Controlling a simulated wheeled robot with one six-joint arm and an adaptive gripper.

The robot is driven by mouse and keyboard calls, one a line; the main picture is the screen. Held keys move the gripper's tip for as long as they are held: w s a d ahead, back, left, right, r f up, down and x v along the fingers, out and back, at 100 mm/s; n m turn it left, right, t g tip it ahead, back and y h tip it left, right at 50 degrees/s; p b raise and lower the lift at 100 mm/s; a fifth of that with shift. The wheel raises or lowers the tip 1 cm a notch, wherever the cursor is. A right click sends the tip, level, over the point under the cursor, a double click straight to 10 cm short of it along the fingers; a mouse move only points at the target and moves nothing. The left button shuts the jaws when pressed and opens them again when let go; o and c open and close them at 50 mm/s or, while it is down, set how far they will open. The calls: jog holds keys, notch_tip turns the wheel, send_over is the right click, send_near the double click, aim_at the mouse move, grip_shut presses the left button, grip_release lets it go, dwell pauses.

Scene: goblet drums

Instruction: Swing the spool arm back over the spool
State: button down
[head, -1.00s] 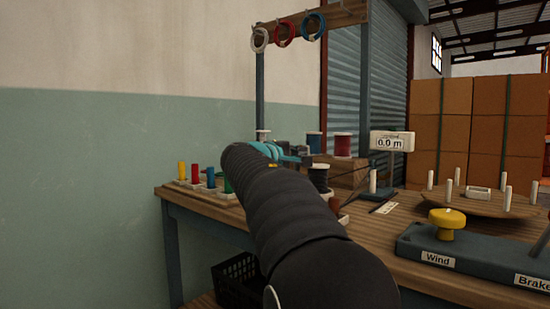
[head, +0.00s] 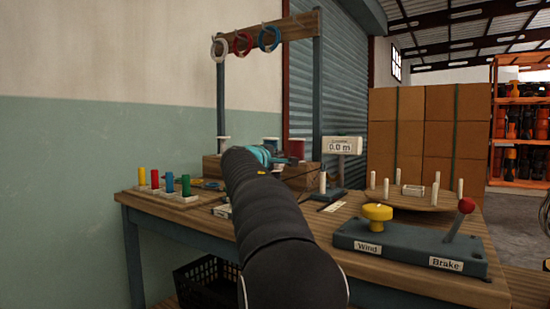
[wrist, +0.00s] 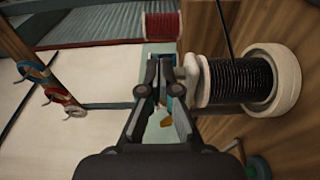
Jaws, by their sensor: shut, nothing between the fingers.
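In the wrist view a spool of black cord (wrist: 240,82) with pale flanges stands just right of my gripper (wrist: 160,65). A thin dark rod or cord (wrist: 224,28) runs up from it; I cannot tell whether this is the spool arm. My gripper's fingers are shut and empty, beside the spool's near flange; I cannot tell whether they touch it. In the head view my gripper (head: 290,160) is over the back of the bench, and my arm hides the black spool. The spool arm is not clearly seen there.
A red spool (head: 296,148) stands on a wooden block behind. A length counter (head: 342,145) reads 0.0 m. The winding board (head: 430,200) with white pegs, yellow Wind knob (head: 377,212) and red-topped Brake lever (head: 465,207) are at right. Coloured bobbins (head: 169,182) are at left.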

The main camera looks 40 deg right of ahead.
jog(key=shift+d, duration=0.2)
dwell(0.4)
jog(key=s+a+b, duration=0.1)
jog(key=s+a, duration=0.5)
jog(key=s, duration=0.5)
jog(key=shift+s+a+b, duration=0.15)
jog(key=shift+s+b, duration=0.1)
jog(key=shift+b, duration=0.05)
